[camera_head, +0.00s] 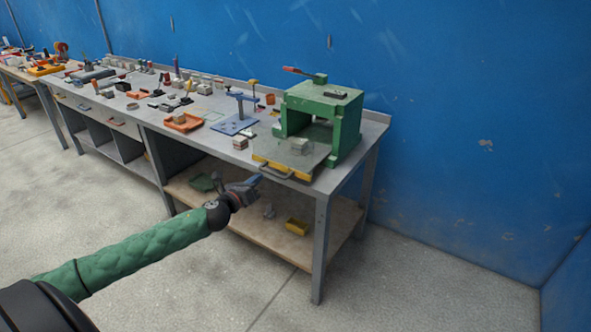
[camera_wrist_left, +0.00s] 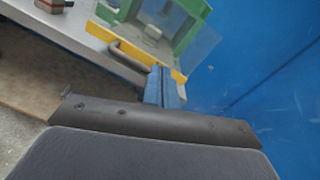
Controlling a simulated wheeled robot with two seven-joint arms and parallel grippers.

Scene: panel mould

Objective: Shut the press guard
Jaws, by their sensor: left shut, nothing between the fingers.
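The green press (camera_head: 345,125) stands at the right end of the grey workbench. Its guard (camera_head: 283,149) is a clear panel with a yellow front edge and a dark bar handle (camera_head: 275,172). The panel juts out from the front of the press, so the press opening shows uncovered. My left gripper (camera_head: 257,180) is shut and empty, just in front of and a little below the handle. In the left wrist view, its blue fingers (camera_wrist_left: 162,88) are close to the handle (camera_wrist_left: 130,56) and yellow edge; I cannot tell whether they touch. My right gripper is not in view.
A blue stand (camera_head: 235,124), an orange tray (camera_head: 183,122) and several small parts cover the bench left of the press. A blue wall (camera_head: 470,120) rises behind. The floor in front is clear.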

